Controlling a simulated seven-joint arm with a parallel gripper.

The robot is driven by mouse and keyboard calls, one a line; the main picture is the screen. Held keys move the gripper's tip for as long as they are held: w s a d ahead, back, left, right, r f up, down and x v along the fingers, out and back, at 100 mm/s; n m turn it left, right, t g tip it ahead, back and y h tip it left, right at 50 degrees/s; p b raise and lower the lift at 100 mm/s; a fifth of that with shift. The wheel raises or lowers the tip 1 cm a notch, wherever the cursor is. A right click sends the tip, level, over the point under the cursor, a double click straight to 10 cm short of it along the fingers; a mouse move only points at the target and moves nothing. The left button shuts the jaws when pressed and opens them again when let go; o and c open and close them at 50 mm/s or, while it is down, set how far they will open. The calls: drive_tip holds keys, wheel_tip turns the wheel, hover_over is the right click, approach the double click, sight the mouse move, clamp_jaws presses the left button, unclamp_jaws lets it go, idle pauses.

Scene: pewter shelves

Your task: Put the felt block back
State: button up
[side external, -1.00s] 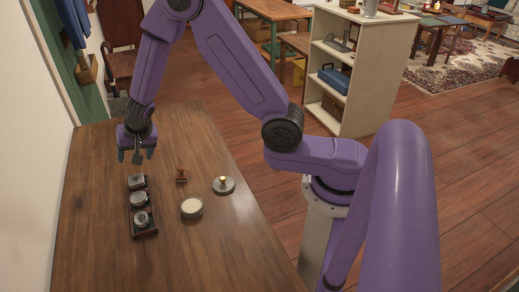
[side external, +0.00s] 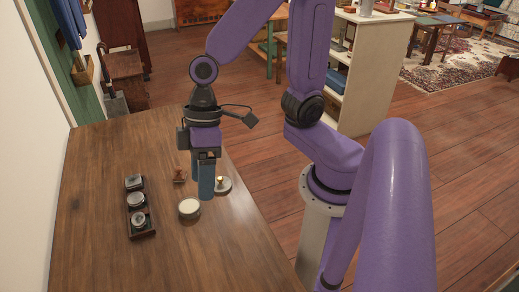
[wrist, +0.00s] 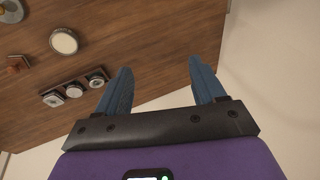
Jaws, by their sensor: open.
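I cannot tell for sure which thing is the felt block. The likeliest is a small squarish grey piece (side external: 134,181) at the far end of a narrow dark tray (side external: 150,232); it shows small in the wrist view (wrist: 53,100). Two round, knobbed metal pieces (side external: 136,199) (side external: 139,219) sit in the tray's other places. A small reddish-brown piece (side external: 179,174) lies on the table right of the tray. My gripper (side external: 203,195) is open and empty, fingers pointing down, above the table right of the tray. In the wrist view its bluish fingers (wrist: 160,68) stand apart with nothing between them.
A round cream-topped tin (side external: 189,208) stands near the gripper, and a round metal lid with a pale knob (side external: 223,186) stands just behind the fingers. The wooden table (side external: 100,240) is bare at its near end and left side. A wall borders its left.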

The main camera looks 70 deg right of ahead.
drive_tip(key=s+d+r+n+h, duration=0.1)
drive_tip(key=s+d+n+h, duration=0.2)
drive_tip(key=s+d, duration=0.5)
drive_tip(key=shift+d+n+t+h, duration=0.3)
drive_tip(key=shift+d+n, duration=0.4)
drive_tip(key=shift+d, duration=0.3)
